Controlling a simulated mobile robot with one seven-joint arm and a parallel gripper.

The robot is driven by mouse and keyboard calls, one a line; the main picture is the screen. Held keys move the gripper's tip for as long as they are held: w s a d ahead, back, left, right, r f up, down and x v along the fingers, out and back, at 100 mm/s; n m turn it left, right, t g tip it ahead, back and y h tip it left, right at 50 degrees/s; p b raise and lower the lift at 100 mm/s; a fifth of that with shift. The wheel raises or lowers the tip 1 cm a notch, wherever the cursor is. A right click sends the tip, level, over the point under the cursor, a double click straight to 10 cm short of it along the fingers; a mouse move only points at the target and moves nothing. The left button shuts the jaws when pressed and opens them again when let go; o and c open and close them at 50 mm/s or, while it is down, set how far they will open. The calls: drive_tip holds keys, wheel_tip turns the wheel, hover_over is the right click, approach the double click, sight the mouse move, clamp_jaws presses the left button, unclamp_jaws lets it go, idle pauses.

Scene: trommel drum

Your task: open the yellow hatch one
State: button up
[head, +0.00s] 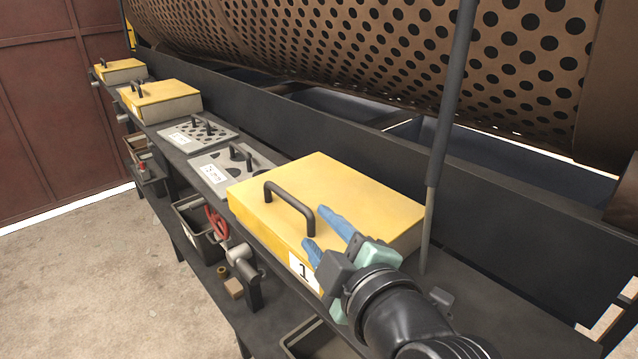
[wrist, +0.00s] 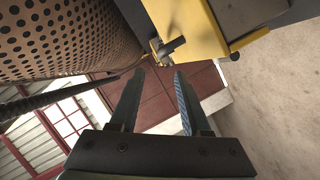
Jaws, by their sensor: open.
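The yellow hatch marked 1 (head: 345,195) is a broad flat lid lying closed at the near end of the bench in the head view. Its black bar handle (head: 288,205) arches over the front left part of the lid. My gripper (head: 314,229) is open, its blue fingers near the handle's right end and the front edge. I cannot tell whether they touch it. In the wrist view the fingers (wrist: 160,72) are apart with nothing between them. A yellow surface with a dark bar (wrist: 172,46) shows beyond them; I cannot tell which hatch it is.
Two grey plates with handles (head: 232,166) (head: 198,133) and two more yellow hatches (head: 160,99) (head: 120,70) line the bench. A dark upright post (head: 437,150) stands right of hatch one. The perforated drum (head: 400,50) is behind. A red valve wheel (head: 216,224) sits below.

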sight(293, 202)
drive_tip(key=p+x, duration=0.4)
drive_tip(key=x, duration=0.8)
drive_tip(key=shift+s+a, duration=0.1)
drive_tip(key=shift+a, duration=0.1)
drive_tip(key=shift+w+a+f, duration=0.1)
drive_tip(key=shift+w+f, duration=0.05)
drive_tip(key=shift+w, duration=0.25)
clamp_jaws()
idle(0.6)
